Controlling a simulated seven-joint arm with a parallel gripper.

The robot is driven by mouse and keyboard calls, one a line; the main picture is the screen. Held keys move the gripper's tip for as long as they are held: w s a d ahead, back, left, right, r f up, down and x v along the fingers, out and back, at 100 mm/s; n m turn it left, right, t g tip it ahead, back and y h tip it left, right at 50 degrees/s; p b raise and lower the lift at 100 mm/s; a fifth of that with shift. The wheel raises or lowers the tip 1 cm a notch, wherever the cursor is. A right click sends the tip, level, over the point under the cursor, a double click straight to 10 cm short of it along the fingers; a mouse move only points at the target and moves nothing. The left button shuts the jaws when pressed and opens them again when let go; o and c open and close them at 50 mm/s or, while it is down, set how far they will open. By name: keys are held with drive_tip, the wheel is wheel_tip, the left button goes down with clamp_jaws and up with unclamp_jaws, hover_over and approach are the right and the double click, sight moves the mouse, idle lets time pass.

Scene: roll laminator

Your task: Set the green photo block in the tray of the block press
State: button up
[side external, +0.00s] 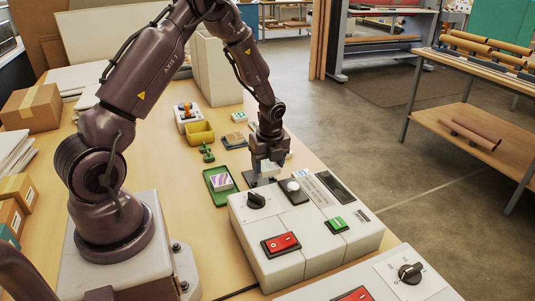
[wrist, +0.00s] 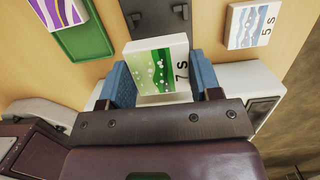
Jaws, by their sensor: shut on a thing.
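The green photo block (wrist: 160,68) has a green landscape picture on top and the mark "7 S" on its white edge. My gripper (side external: 266,166) is shut on it; in the wrist view, the blue fingers (wrist: 163,84) clasp its two sides. In the side view my gripper hides most of the block.
A green tray (side external: 211,191) holds a purple-striped block (side external: 221,182). A blue-wave block (wrist: 254,24) marked "5 S" lies on the table at right. A yellow bin (side external: 200,133), a green stamp-like object (side external: 207,153) and another machine (side external: 385,280) stand nearby.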

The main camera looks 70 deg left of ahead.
drive_tip(key=shift+f, duration=2.7)
drive_tip(key=shift+f, duration=0.35)
drive_tip(key=o, duration=0.7)
drive_tip(key=shift+c, duration=0.2)
drive_tip(key=shift+r, duration=0.1)
drive_tip(key=shift+r, duration=1.4)
drive_tip(key=o, duration=0.5)
drive_tip(key=shift+o, duration=0.2)
